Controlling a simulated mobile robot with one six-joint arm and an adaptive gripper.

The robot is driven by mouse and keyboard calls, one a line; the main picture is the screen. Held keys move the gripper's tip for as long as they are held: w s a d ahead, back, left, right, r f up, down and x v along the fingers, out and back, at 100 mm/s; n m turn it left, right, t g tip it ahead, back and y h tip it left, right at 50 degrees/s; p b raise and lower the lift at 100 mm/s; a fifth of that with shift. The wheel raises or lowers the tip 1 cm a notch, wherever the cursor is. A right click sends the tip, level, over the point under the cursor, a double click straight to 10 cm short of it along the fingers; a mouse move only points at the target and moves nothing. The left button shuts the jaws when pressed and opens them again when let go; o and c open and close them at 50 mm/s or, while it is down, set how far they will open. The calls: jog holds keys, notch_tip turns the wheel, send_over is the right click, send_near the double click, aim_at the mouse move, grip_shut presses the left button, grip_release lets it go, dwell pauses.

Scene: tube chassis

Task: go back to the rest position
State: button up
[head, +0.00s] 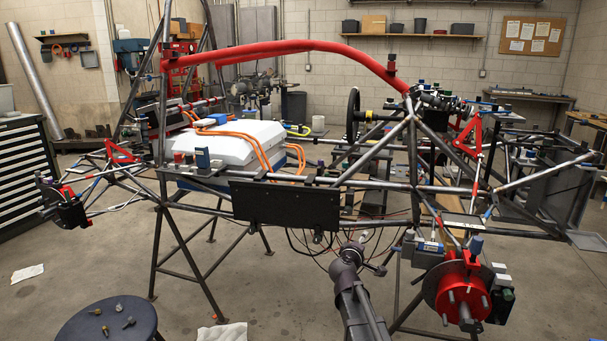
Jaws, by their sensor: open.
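My arm rises from the bottom edge, right of centre, in the head view. My gripper (384,262) is at its end, small and dark, pointing right in front of the lower side of the tube chassis (395,187). Its jaws look apart and I see nothing held between them. It is below the black panel (285,204) and left of the red wheel hub (463,290). Thin wires hang behind it, and I cannot tell how far they are from the fingers.
A dark round stool (108,322) with several small bolts stands at the lower left. A white cloth (222,336) lies on the floor (250,295) between the stool and my arm. Orange cables (262,150) and a white battery case (232,140) sit inside the frame. Open floor lies in front, left of my arm.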

jog(key=s+d+f+m+g, duration=0.2)
jog(key=s+f+m+g, duration=0.25)
jog(key=s, duration=0.25)
jog(key=s+d+f+m+g, duration=0.3)
jog(key=s+f+g, duration=0.1)
jog(key=s+f, duration=0.25)
jog(key=s+a+f+m+g+y, duration=0.1)
jog(key=s+a+f+g+y, duration=0.2)
jog(key=s, duration=0.5)
jog(key=s+a+f+m+g+y, duration=0.25)
jog(key=s+a+y, duration=0.2)
jog(key=s, duration=0.45)
notch_tip(320, 180, up, 29)
jog(key=n+p, duration=0.1)
jog(key=p, duration=2.7)
jog(key=shift+w+d+g+p, duration=0.15)
jog(key=shift+w+g+p, duration=0.15)
jog(key=shift+w, duration=0.05)
